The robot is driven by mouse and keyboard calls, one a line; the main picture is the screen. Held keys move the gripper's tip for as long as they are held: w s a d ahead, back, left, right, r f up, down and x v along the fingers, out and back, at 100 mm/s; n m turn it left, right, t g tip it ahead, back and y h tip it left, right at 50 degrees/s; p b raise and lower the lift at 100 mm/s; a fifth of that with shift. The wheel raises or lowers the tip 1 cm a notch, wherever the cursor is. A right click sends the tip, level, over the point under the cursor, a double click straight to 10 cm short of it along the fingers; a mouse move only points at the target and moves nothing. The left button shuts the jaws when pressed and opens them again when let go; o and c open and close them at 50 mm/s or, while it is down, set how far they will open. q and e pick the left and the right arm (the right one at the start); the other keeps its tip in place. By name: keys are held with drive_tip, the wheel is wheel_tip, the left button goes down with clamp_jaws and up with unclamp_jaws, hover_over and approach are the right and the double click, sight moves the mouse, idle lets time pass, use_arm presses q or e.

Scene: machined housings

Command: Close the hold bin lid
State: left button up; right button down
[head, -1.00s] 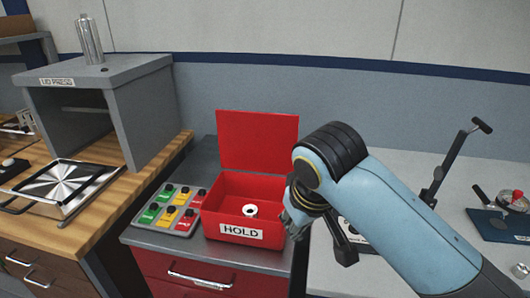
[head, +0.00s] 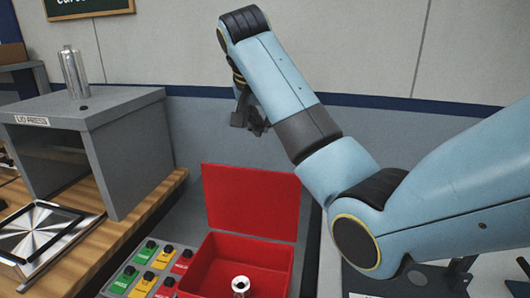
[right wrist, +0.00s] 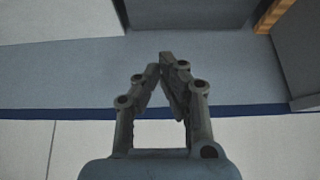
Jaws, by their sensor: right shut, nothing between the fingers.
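The red hold bin (head: 200,270) stands open on the cabinet, with a small metal ring-shaped part (head: 240,286) inside. Its red lid (head: 250,203) is raised upright at the back edge. My right gripper (head: 257,131) is above and behind the lid, in front of the back wall, apart from the lid. In the right wrist view the fingers (right wrist: 163,62) are together at the tips with nothing between them. The bin's front is cut off at the bottom of the head view. My left gripper is not in view.
A grey lid press (head: 120,105) with a metal cylinder (head: 72,74) on top stands at left on a wooden bench. Space above the open bin is clear.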

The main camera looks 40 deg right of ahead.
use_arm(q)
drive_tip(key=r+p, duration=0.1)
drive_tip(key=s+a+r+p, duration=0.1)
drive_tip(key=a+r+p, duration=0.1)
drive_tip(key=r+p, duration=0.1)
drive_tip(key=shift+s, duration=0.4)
use_arm(e)
wheel_tip(320, 180, down, 9)
drive_tip(key=shift+w+r, duration=0.2)
drive_tip(key=shift+w, duration=0.05)
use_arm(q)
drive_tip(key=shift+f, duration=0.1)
